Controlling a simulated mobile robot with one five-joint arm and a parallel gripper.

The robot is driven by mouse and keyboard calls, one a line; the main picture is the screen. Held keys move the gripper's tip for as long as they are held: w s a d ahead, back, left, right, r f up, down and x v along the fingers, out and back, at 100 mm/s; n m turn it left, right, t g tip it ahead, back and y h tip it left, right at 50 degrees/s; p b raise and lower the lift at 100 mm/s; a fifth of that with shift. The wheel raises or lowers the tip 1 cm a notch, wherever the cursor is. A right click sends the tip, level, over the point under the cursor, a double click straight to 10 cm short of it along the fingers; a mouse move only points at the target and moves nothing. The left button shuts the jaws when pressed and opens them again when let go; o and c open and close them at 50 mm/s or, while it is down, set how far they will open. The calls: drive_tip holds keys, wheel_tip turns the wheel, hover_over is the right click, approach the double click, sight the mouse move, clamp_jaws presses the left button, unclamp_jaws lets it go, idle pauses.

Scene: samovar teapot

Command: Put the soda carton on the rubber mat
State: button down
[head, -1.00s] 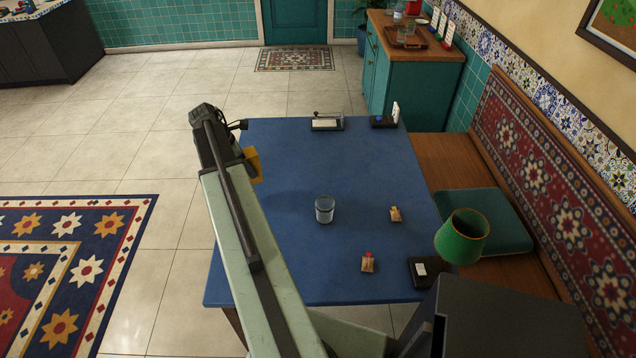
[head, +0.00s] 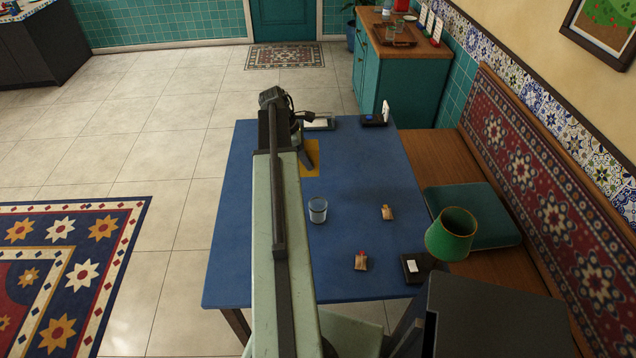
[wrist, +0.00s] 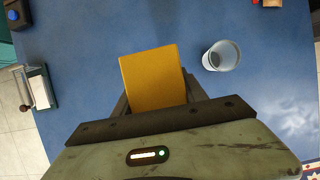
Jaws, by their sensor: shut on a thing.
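My gripper (wrist: 158,95) is shut on a yellow-orange box, the soda carton (wrist: 153,73), which shows between the two dark fingers in the wrist view. In the head view the carton (head: 312,171) shows just right of my arm's end, over the far part of the blue table (head: 352,170). I cannot tell how high it is above the table. I cannot make out a rubber mat for certain; a flat black square (head: 408,273) with a white patch lies at the table's near right corner.
A clear glass (head: 318,210) stands near mid-table, and right of the carton in the wrist view. Two small brown packets (head: 387,213) (head: 361,262) lie to its right. A slicer-like board (wrist: 39,88) and a black item with a blue part (head: 373,120) sit at the far edge.

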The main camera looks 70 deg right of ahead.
wheel_tip(320, 180, down, 10)
drive_tip(key=b, duration=1)
drive_tip(key=shift+f, duration=0.2)
drive_tip(key=shift+r, duration=0.25)
drive_tip(key=shift+f, duration=0.2)
drive_tip(key=c, duration=0.6)
unclamp_jaws()
drive_tip(key=shift+r, duration=0.1)
drive_tip(key=p+v, duration=1.1)
drive_tip(key=v, duration=0.1)
drive_tip(key=shift+r+p, duration=0.25)
drive_tip(key=shift+p, duration=0.15)
drive_tip(key=shift+f, duration=0.15)
